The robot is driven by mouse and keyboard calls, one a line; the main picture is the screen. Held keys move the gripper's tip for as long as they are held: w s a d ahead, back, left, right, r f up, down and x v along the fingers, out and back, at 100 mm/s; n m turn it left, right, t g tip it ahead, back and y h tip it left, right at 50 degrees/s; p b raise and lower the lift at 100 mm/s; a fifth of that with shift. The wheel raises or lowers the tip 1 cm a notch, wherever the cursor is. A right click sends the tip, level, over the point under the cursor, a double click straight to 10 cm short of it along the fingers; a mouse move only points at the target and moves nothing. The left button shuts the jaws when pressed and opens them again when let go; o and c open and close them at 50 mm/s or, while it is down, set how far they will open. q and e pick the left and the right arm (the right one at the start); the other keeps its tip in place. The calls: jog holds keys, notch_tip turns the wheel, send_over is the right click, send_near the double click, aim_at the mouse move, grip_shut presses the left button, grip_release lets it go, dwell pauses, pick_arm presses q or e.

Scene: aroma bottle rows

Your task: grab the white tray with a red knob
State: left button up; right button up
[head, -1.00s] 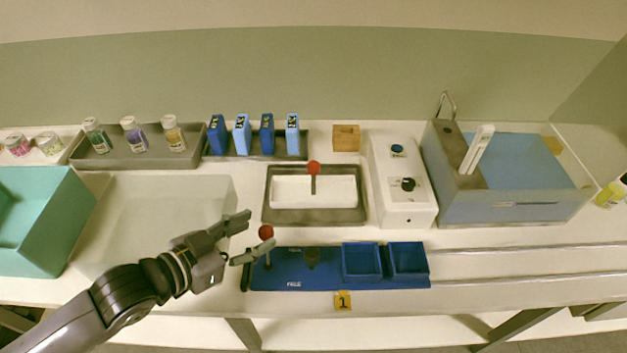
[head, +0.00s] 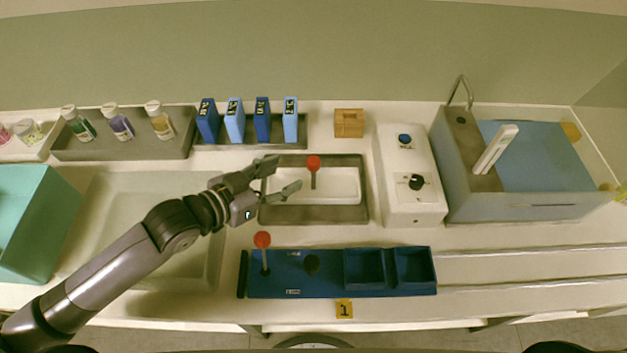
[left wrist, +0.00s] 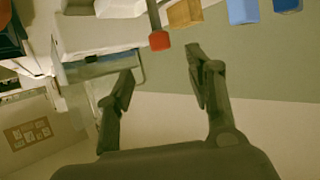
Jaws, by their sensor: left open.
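The white tray (head: 335,187) sits in a grey holder in the middle of the table in the head view. A thin dark stem with a red knob (head: 313,162) stands up from it. My left gripper (head: 289,173) is open and empty, over the left part of the tray, with its fingers pointing right towards the stem. In the left wrist view the red knob (left wrist: 159,40) shows just beyond the open fingertips of my left gripper (left wrist: 160,66). My right gripper is not in view.
A second red knob (head: 262,240) stands on the blue rack (head: 329,285) in front. A white box with a dial (head: 408,205) is close on the right. Blue boxes (head: 263,120) and a wooden block (head: 349,123) stand behind. A grey-blue basin (head: 530,212) is farther right.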

aim_at(312, 161)
pick_arm(q)
jog(key=x, duration=0.4)
jog(key=shift+w+d+f, duration=0.1)
jog(key=shift+w+d, duration=0.1)
jog(key=shift+w, duration=0.1)
jog(key=shift+w+d+f+p, duration=0.15)
jog(key=shift+w+d+p, duration=0.1)
jog(key=shift+p, duration=0.05)
jog(key=p+x, duration=0.1)
jog(key=x, duration=0.3)
jog(key=shift+w+d, duration=0.15)
jog(key=shift+d, duration=0.05)
jog(key=shift+w+d, duration=0.2)
jog(key=shift+w, duration=0.05)
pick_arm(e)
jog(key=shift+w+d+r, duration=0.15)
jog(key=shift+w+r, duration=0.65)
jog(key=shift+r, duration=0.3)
pick_arm(q)
jog(key=shift+c, duration=0.5)
grip_shut()
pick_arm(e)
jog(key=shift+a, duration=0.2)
